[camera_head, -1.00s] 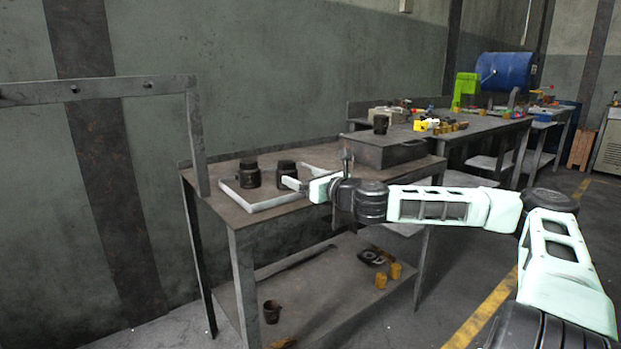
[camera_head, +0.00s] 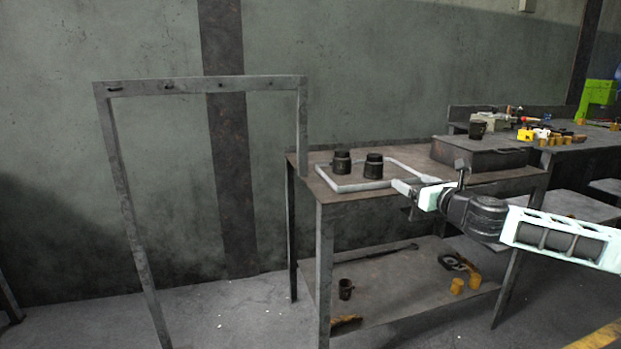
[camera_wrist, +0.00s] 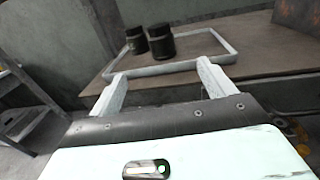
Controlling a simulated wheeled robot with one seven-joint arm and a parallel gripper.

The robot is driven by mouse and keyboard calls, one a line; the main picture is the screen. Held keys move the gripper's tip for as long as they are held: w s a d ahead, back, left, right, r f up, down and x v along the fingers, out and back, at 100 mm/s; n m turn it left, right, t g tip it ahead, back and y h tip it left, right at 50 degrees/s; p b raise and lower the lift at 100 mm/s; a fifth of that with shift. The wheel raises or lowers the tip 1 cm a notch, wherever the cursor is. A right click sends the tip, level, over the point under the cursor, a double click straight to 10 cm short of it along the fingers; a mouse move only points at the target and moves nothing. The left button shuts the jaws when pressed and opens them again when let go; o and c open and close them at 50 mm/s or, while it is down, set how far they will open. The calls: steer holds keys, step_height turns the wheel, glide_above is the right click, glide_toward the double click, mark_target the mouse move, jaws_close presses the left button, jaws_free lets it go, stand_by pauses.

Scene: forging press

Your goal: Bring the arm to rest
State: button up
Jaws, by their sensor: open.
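My gripper (camera_head: 405,184) reaches in from the right in the head view, at the front edge of the workbench. Its two white fingers (camera_wrist: 158,88) are apart in the wrist view, with nothing between them. Beyond the fingertips lies a pale, shallow tray (camera_head: 347,188) on the bench top. Two dark cylindrical pieces (camera_head: 341,162) stand upright in the tray, side by side; they also show in the wrist view (camera_wrist: 161,42). The gripper is apart from both pieces. Whether the fingers touch the tray rim cannot be told.
A grey metal box (camera_head: 478,153) sits on top at the right. A metal frame (camera_head: 200,84) stands left. Floor in front of the frame looks clear.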

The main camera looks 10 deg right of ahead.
steer(key=s+a+f+n+g+y, duration=0.25)
steer(key=a+n, duration=0.25)
steer(key=a, duration=0.4)
steer(key=s+a+f+n+g+y, duration=0.25)
steer(key=s+a+n, duration=0.2)
steer(key=a, duration=0.45)
steer(key=s+a+f+n+g+y, duration=0.2)
steer(key=a+n+g+y, duration=0.15)
steer(key=a+n, duration=0.4)
steer(key=s+a+f+n+g+h, duration=0.2)
steer(key=s+a+n+g, duration=0.15)
steer(key=s, duration=0.25)
steer(key=s+a+f+n+g+h, duration=0.1)
steer(key=s+a+f+n+g, duration=0.15)
steer(key=s+n, duration=0.35)
steer(key=s+a+f+n+g+h, duration=0.2)
steer(key=s+a+f+n+g, duration=0.1)
steer(key=s, duration=0.4)
steer(key=s+d+r+n+h, duration=0.35)
steer(key=s+n, duration=0.25)
steer(key=s, duration=0.2)
steer(key=s+d+r+n+h, duration=0.35)
steer(key=s+r+n, duration=0.2)
steer(key=s, duration=0.25)
step_height(320, 180, up, 21)
steer(key=p, duration=2.1)
steer(key=shift+s+r+n+y, duration=0.2)
steer(key=shift+n+y, duration=0.1)
steer(key=shift+y, duration=0.15)
steer(key=shift+d, duration=0.15)
